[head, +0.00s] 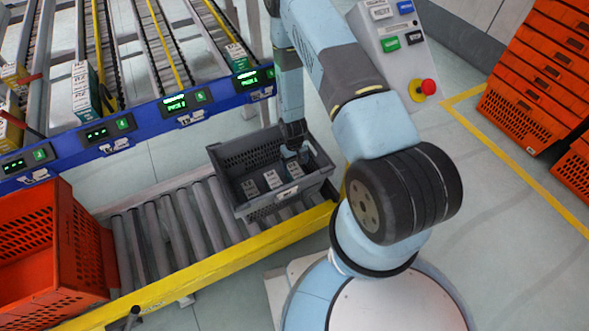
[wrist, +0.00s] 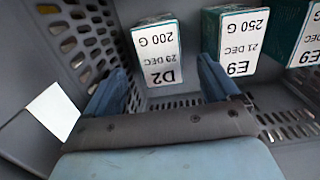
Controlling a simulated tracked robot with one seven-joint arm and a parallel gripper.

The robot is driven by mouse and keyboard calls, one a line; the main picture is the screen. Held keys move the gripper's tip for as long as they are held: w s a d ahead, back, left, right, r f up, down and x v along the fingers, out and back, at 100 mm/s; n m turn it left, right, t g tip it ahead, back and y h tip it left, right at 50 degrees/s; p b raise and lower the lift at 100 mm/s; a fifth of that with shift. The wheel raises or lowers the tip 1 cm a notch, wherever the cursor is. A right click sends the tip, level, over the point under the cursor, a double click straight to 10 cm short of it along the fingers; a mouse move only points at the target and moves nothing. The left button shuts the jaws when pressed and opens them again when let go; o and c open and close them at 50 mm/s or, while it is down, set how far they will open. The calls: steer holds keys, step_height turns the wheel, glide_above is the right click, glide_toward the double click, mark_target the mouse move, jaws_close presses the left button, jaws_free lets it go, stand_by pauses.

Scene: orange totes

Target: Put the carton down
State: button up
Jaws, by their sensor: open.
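My gripper (head: 297,150) is down inside a grey tote (head: 262,207) in the head view. In the wrist view my gripper (wrist: 163,85) is open, its two blue fingers spread apart. A carton with a white label reading D2, 200 G (wrist: 157,55) stands on the tote floor between and beyond the fingertips, with no clear contact visible. A carton labelled E9, 250 G (wrist: 238,42) stands to the right of the right finger. Another E9 carton (wrist: 305,40) is cut off at the right edge. Three white-labelled cartons (head: 272,179) show in a row in the head view.
The tote sits on a roller conveyor (head: 185,222) with a yellow rail (head: 215,260). An orange tote (head: 45,250) stands on the left. Flow racks with a blue display rail (head: 150,115) are behind. A control box with a red button (head: 428,87) is at the upper right.

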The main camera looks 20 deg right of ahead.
steer(key=w+d+r+m+t, duration=0.1)
steer(key=w+r, duration=0.1)
steer(key=r, duration=2)
steer(key=w+d+r+t, duration=0.1)
steer(key=w+r+t, duration=0.1)
steer(key=r, duration=2)
steer(key=s+r+t, duration=0.1)
steer(key=s+r, duration=0.5)
steer(key=r, duration=0.3)
steer(key=s+r+t, duration=0.1)
steer(key=s+r, duration=0.4)
steer(key=r, duration=0.4)
steer(key=s+r, duration=0.4)
steer(key=s, duration=0.4)
steer(key=s+d+r+m+t, duration=0.1)
steer(key=s+r, duration=0.3)
steer(key=s, duration=0.4)
steer(key=shift+s+d+r, duration=0.2)
steer(key=shift+s+d, duration=0.05)
steer(key=shift+s, duration=0.1)
